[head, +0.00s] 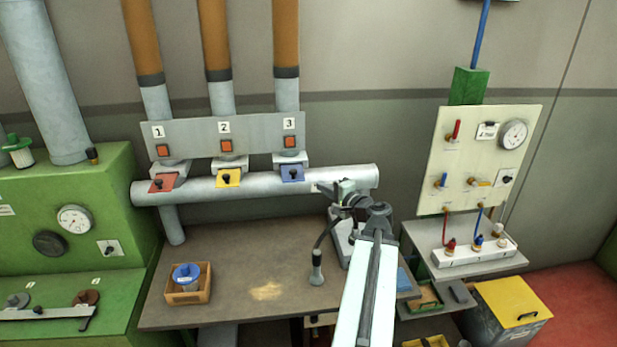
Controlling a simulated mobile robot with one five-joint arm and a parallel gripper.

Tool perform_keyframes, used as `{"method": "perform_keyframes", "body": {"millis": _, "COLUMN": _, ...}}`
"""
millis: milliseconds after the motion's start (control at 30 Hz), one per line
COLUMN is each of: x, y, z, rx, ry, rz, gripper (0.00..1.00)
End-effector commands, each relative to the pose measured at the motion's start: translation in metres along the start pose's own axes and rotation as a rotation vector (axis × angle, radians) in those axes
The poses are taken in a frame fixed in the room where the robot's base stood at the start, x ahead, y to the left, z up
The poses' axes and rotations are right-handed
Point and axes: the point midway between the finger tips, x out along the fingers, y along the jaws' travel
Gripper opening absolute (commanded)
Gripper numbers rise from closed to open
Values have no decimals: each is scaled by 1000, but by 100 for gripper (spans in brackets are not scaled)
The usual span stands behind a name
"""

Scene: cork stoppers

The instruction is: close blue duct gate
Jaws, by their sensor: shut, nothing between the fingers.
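The blue duct gate (299,176) is a small blue plate with a dark knob, set below the orange switch marked 3, where the third duct meets the grey horizontal pipe. How far its plate stands out of the duct is too small to tell. My gripper (316,187) is shut and empty, just right of and slightly below the blue gate, in front of the pipe. A small gap seems to separate them.
The red gate (160,186) and yellow gate (235,181) sit left along the same pipe (345,178). A gauge panel (470,155) stands right.

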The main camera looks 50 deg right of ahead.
Motion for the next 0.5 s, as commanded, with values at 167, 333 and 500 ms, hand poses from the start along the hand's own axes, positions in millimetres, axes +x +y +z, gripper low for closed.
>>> {"method": "perform_keyframes", "body": {"millis": 167, "x": 36, "y": 2, "z": 0, "rx": -1, "ry": -5, "rz": 1, "gripper": 0}}
{"method": "perform_keyframes", "body": {"millis": 333, "x": 74, "y": 2, "z": 0, "rx": -2, "ry": -6, "rz": 1, "gripper": 0}}
{"method": "perform_keyframes", "body": {"millis": 500, "x": 108, "y": 2, "z": 1, "rx": -2, "ry": -5, "rz": 2, "gripper": 0}}
